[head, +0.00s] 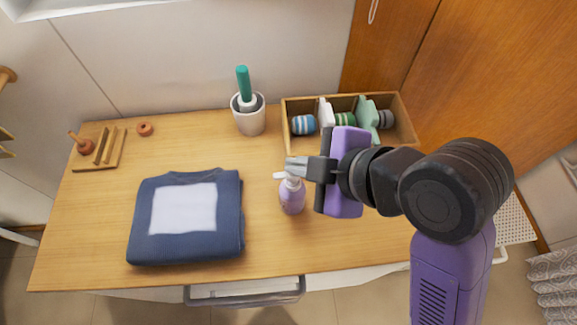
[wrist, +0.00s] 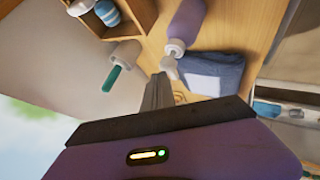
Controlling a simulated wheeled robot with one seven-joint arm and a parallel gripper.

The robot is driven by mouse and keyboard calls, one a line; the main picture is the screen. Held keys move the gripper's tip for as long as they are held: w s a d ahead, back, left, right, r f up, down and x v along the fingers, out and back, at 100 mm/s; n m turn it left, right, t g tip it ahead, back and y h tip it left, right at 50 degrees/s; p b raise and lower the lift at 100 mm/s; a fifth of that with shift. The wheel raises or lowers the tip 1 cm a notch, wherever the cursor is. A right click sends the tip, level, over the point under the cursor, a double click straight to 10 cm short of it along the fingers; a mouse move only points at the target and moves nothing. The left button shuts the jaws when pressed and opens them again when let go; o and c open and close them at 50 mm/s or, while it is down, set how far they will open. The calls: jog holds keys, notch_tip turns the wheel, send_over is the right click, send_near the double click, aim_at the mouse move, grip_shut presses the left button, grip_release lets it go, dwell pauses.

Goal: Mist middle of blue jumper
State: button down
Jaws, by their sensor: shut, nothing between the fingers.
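The folded blue jumper (head: 231,225) lies flat on the left half of the wooden table, with a pale rectangular patch (head: 183,208) over its middle. It also shows in the wrist view (wrist: 218,68). A lilac spray bottle (head: 292,196) with a white nozzle head stands upright just right of the jumper. In the wrist view the bottle (wrist: 187,22) is near the top, its white head (wrist: 172,58) close to my fingers. My gripper (head: 291,168) is shut and empty, its fingertips at or just above the bottle's head. I cannot tell whether they touch it.
A wooden box (head: 402,133) with rolled and folded items stands at the back right. A white cup (head: 250,119) holding a teal-handled brush stands at the back. A wooden rack (head: 100,150) and a small ring (head: 145,129) are at the back left. The front table edge is clear.

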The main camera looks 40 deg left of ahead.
jog(key=shift+r, duration=0.15)
jog(key=shift+r+p, duration=2.25)
jog(key=shift+r, duration=0.75)
